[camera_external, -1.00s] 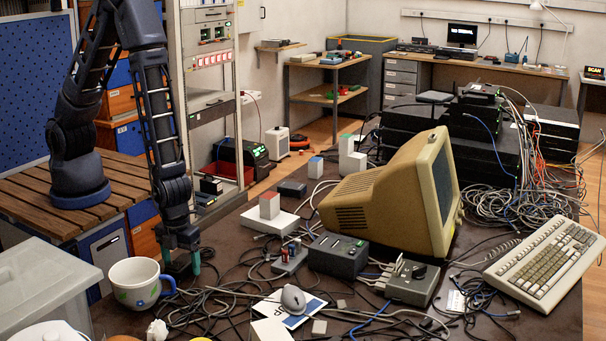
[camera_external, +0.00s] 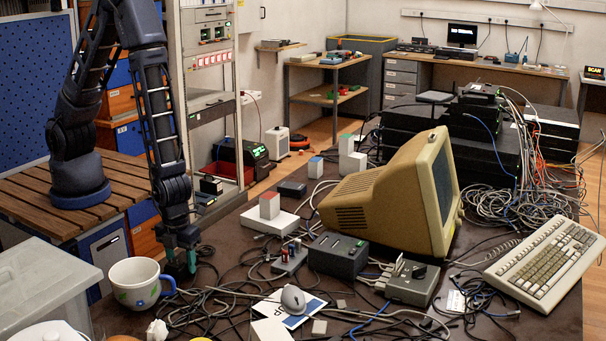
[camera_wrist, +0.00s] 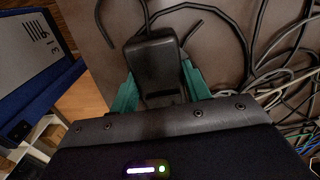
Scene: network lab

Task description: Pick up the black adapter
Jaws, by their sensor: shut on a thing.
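The black adapter (camera_wrist: 155,68) is a dark box with rounded edges, seen in the wrist view between the two green fingers of my gripper (camera_wrist: 158,85). The fingers press on its sides, one on each. In the external view my gripper (camera_external: 181,268) points down at the left end of the dark table, just behind the blue-handled mug. The adapter is mostly hidden by the fingers there. I cannot tell whether it touches the table.
A white mug (camera_external: 136,285) with a blue handle stands close in front of my gripper. Loose black cables (camera_external: 215,300) lie to the right. A grey box (camera_external: 338,256) and a beige monitor (camera_external: 385,205) stand farther right. A translucent bin (camera_external: 45,285) is at the left.

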